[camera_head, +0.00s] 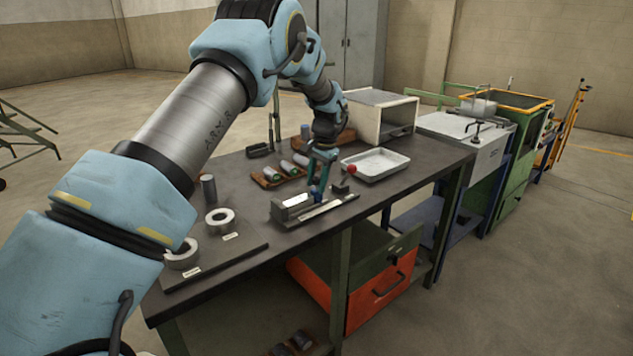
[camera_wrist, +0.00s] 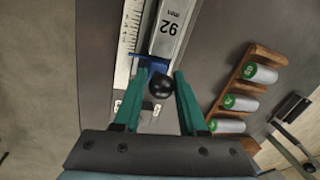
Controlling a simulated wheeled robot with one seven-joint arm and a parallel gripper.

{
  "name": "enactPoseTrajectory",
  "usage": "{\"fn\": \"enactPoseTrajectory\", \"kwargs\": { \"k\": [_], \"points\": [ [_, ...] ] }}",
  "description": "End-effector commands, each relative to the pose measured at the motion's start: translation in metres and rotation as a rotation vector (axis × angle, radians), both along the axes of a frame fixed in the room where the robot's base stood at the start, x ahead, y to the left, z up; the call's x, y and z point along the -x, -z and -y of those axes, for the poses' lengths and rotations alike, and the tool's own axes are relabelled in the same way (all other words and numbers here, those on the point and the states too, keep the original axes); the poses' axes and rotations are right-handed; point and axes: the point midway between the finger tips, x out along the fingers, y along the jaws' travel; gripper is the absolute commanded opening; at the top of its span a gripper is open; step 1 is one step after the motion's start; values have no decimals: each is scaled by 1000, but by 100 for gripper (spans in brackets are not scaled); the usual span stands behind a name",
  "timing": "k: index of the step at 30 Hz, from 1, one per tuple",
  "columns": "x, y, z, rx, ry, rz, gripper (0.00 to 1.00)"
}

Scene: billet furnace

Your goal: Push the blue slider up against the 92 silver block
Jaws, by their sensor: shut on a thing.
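The silver block marked 92 mm (camera_wrist: 171,30) lies beside a ruled scale (camera_wrist: 131,32) in the wrist view. In the head view the silver block (camera_head: 293,206) sits at the left part of a measuring fixture on the bench. The blue slider (camera_wrist: 150,66) is at the block's near end, with a black knob (camera_wrist: 161,85) beside it. I cannot tell whether slider and block touch. My gripper (camera_wrist: 157,82) is shut on the slider, its teal fingers on both sides of it and the knob. In the head view my gripper (camera_head: 319,178) points down at the fixture, partly hiding the blue slider (camera_head: 316,191).
A wooden rack (camera_wrist: 244,88) with several green-ended cylinders lies right of the gripper in the wrist view. A white tray (camera_head: 376,165) and an open white box (camera_head: 385,117) stand on the bench. Metal rings (camera_head: 220,221) lie on a plate at the left.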

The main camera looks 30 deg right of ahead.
Motion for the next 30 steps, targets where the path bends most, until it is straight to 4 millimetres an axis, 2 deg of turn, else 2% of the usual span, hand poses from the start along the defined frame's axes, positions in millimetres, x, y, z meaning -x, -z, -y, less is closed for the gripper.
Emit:
{"fn": "enactPoseTrajectory", "kwargs": {
  "k": [1,17,18,24,30],
  "points": [
    [-5,-3,-2,1,-3,10,0],
    [-5,-3,-10,0,-4,11,0],
    [-5,-3,-10,0,-4,11,44],
    [-3,-2,-9,0,-4,8,66],
    [-1,-1,-8,0,-2,4,66]
  ]
}}
